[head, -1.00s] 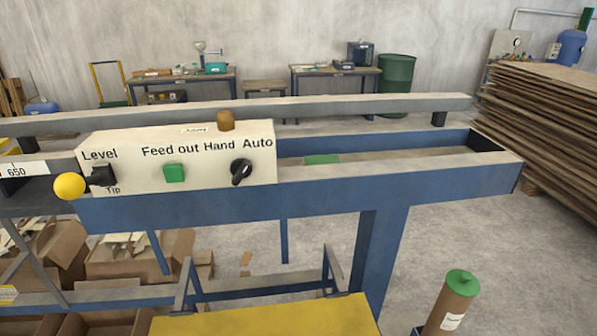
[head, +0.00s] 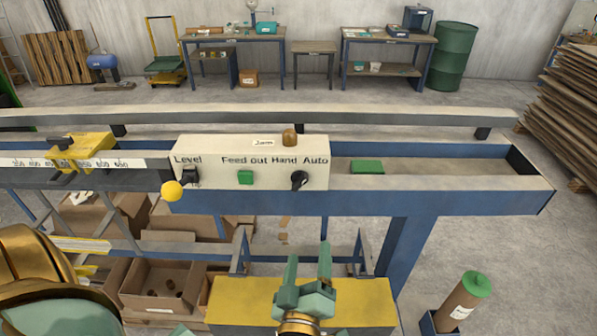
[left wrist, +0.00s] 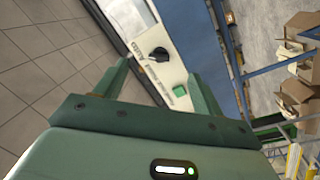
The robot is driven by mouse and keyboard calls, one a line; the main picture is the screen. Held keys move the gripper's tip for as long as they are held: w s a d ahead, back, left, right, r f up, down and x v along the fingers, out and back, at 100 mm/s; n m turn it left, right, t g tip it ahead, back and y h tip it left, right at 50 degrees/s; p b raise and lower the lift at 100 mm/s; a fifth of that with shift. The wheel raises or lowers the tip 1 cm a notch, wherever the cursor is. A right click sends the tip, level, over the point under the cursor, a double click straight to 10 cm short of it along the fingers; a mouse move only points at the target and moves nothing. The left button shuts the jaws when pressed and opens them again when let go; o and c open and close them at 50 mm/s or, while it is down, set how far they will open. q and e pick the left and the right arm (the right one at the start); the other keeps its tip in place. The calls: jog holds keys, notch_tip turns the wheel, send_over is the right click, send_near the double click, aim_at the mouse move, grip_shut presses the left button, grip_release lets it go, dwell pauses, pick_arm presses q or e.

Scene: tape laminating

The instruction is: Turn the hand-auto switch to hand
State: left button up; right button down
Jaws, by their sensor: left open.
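The white control panel (head: 215,165) stands on the blue machine frame. Its black hand-auto switch (head: 299,181) sits below the words Hand and Auto, and its handle seems to lean to the upper right, toward Auto. My left gripper (head: 309,258) is open and empty, below and in front of the panel, apart from it. In the left wrist view the switch (left wrist: 159,54) appears between the two open fingers (left wrist: 157,68), farther off than the fingertips. My right gripper is not in view.
A green button (head: 246,177) is left of the switch, and a black level switch (head: 190,176) and yellow ball (head: 172,191) are farther left. A brown knob (head: 290,138) tops the panel. A yellow plate (head: 365,302) lies below my gripper.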

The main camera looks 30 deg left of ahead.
pick_arm(q)
notch_tip(320, 180, up, 4)
jog(key=s+a+r+n+g+y, duration=0.1)
jog(key=a+n+g, duration=0.1)
jog(key=n, duration=0.1)
jog(key=p, duration=0.3)
send_near(297, 185)
jog(key=shift+y, duration=0.3)
jog(key=x, duration=0.9)
jog(key=shift+w+f, duration=0.1)
jog(key=shift+w, duration=0.1)
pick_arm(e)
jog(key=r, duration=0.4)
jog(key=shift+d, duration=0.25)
pick_arm(q)
jog(key=c, duration=1)
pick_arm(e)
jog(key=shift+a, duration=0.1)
